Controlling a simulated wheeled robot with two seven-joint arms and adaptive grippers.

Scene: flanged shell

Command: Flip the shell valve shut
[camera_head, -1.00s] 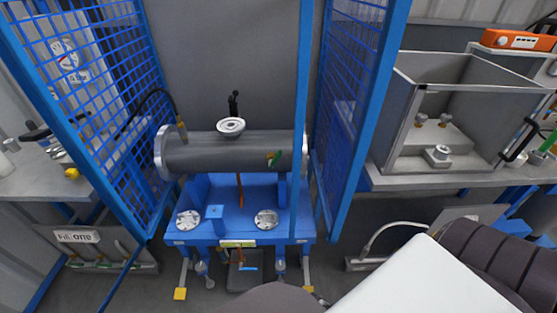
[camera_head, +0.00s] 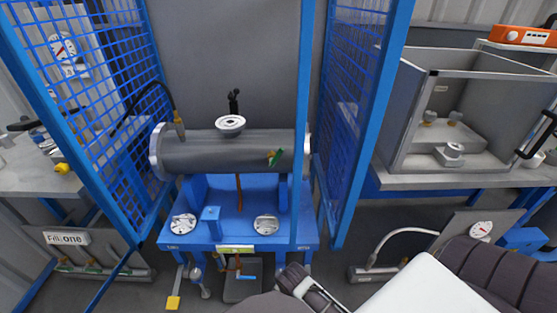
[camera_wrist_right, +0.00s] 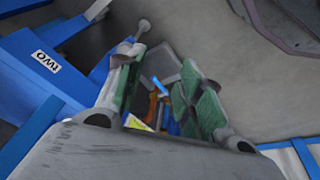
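The grey flanged shell (camera_head: 215,158) lies horizontally on a blue stand (camera_head: 228,231). A small valve with a green handle (camera_head: 275,158) sits on its front right. Another valve with a blue handle (camera_head: 246,278) and copper-coloured pipe is low under the stand; I cannot tell which is the shell valve. My right gripper (camera_head: 302,284) is at the bottom, right of the blue handle. In the right wrist view, its green-padded fingers (camera_wrist_right: 161,92) are open and empty, with the blue handle (camera_wrist_right: 161,86) farther off between them. My left gripper is not in view.
Blue mesh doors (camera_head: 354,110) stand open on both sides of the stand, and a blue post (camera_head: 303,115) crosses the shell's right end. A gauge panel (camera_head: 473,232) and a grey hose (camera_head: 395,232) are at the right. Floor shows around the stand's feet.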

